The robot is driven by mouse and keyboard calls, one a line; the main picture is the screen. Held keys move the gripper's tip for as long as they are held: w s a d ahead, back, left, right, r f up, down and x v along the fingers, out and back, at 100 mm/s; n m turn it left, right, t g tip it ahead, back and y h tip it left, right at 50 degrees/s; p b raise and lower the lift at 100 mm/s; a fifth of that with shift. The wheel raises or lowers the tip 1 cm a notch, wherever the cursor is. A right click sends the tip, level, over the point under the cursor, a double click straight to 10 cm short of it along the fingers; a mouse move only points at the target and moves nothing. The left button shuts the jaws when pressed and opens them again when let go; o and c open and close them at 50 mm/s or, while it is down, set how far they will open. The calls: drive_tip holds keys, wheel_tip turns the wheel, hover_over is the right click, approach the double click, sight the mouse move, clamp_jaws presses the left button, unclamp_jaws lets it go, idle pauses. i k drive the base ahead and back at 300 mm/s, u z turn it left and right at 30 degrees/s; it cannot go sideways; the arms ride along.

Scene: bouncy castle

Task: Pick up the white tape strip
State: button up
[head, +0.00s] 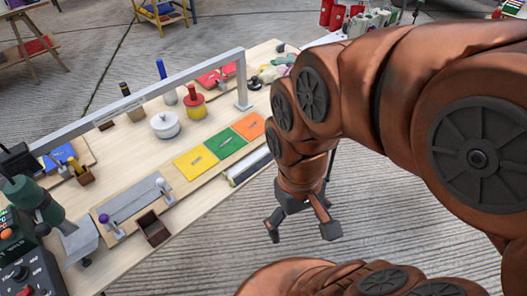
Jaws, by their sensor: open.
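My gripper (302,228) hangs in front of the table, over the grey floor, to the right of the table's near edge. Its two fingers are spread apart with nothing between them. I cannot make out for certain which thing is the white tape strip. A long pale bar (250,166) with a dark side lies along the table's near edge, left of my gripper and apart from it. Small pale marks show on the yellow square (186,168), the green square (226,149) and the orange square (258,133), too small to identify.
The wooden table (210,190) also bears a white lidded pot (165,125), a red and yellow stacked piece (194,106), a board with a grey strip (135,200) and a brown box (152,228). A grey rail (150,93) spans the table. Floor around my gripper is clear.

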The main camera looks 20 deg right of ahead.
sight(232, 173)
drive_tip(key=u, duration=0.4)
drive_tip(key=k, duration=1.05)
drive_tip(key=u, duration=1.65)
drive_tip(key=i, duration=0.75)
drive_tip(key=z, duration=0.75)
drive_tip(key=i, duration=0.6)
drive_tip(key=z, duration=0.65)
